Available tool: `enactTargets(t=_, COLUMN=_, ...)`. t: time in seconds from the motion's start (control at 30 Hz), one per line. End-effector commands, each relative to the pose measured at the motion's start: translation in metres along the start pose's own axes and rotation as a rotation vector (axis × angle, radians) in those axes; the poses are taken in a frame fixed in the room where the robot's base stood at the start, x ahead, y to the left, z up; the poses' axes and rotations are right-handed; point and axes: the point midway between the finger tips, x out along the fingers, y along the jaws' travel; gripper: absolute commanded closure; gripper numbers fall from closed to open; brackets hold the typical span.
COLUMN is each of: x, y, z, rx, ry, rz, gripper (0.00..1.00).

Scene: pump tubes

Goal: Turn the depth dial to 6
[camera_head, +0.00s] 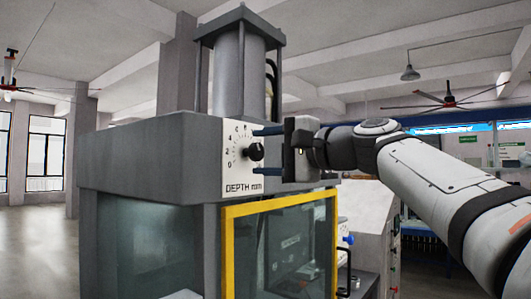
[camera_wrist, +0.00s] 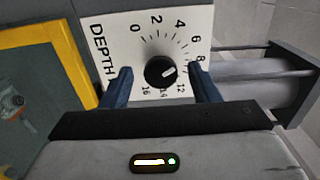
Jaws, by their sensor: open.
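The depth dial is a round black knob (camera_head: 256,152) on a white panel (camera_head: 230,178) lettered "DEPTH mm", on the side of a grey machine. In the wrist view the knob (camera_wrist: 158,73) has a white pointer directed right and slightly up, roughly toward the 8. Numbers from 0 to 16 ring it; the 10 is hidden, apparently by a finger. My gripper (camera_head: 256,151) faces the panel. Its two blue fingers (camera_wrist: 159,72) are open, one on each side of the knob, with visible gaps. Whether the fingertips touch the panel I cannot tell.
A yellow-framed window door (camera_head: 230,240) lies below the dial; its frame also shows at left in the wrist view (camera_wrist: 68,55). A grey cylinder (camera_head: 238,75) stands on the machine's top. A lower cabinet with coloured knobs (camera_head: 358,215) stands behind on the right.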

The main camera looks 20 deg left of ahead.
Motion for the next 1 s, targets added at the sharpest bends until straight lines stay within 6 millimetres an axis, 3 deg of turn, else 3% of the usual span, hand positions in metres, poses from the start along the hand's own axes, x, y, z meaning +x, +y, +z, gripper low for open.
enactTargets(t=0.43, x=-0.067, y=0.001, z=-0.001, rx=-0.001, ry=0.003, rz=0.000, gripper=0.45)
enactTargets(t=1.0, x=-0.075, y=0.000, z=0.000, rx=0.000, ry=0.001, rz=0.000, gripper=0.45)
